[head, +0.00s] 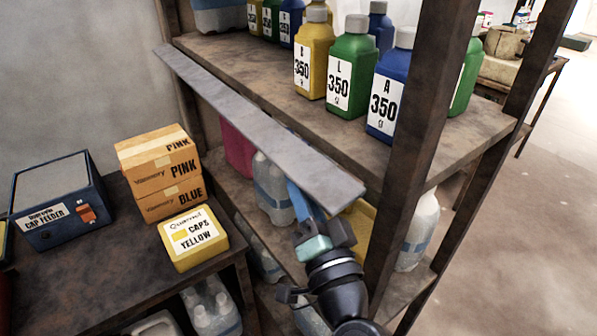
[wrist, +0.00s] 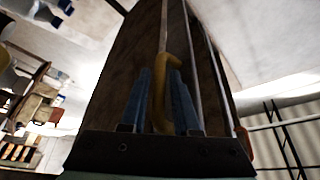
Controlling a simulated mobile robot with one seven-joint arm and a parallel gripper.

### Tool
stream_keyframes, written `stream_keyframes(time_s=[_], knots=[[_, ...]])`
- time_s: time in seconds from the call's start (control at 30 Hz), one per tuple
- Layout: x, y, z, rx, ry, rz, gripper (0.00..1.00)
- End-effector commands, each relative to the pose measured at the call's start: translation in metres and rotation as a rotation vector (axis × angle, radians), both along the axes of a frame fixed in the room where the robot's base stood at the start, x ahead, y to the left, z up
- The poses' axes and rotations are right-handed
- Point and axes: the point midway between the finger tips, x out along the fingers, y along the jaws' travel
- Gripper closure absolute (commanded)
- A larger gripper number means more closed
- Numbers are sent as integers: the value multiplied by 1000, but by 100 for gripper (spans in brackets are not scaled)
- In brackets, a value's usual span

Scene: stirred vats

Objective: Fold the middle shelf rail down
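The middle shelf rail (head: 270,125) is a long flat grey bar along the front of the shelf that holds the 350 g bottles. It lies along the shelf's edge, its broad face towards me, and covers part of the lower shelf. My gripper (head: 297,195), with blue fingers, is just under the rail's near right end. In the wrist view a yellow hook-shaped piece (wrist: 161,95) stands between the two blue fingers. I cannot tell whether the fingers press on it, nor whether the gripper touches the rail.
Yellow, green and blue bottles (head: 350,80) stand on the shelf just behind the rail. A dark upright post (head: 425,130) is right of my gripper. Large white jugs (head: 272,187) stand below the rail. A side table at left holds orange boxes (head: 160,170) and a blue cap feeder (head: 60,200).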

Motion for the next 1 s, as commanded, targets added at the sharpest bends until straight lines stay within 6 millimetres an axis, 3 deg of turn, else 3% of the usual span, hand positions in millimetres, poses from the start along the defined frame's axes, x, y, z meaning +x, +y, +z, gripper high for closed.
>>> stream_keyframes(time_s=[0.37,0.53,1.0], knots=[[5,2,1,0,1,1,72],[5,2,1,0,1,1,100],[3,5,10,63,49,0,100]])
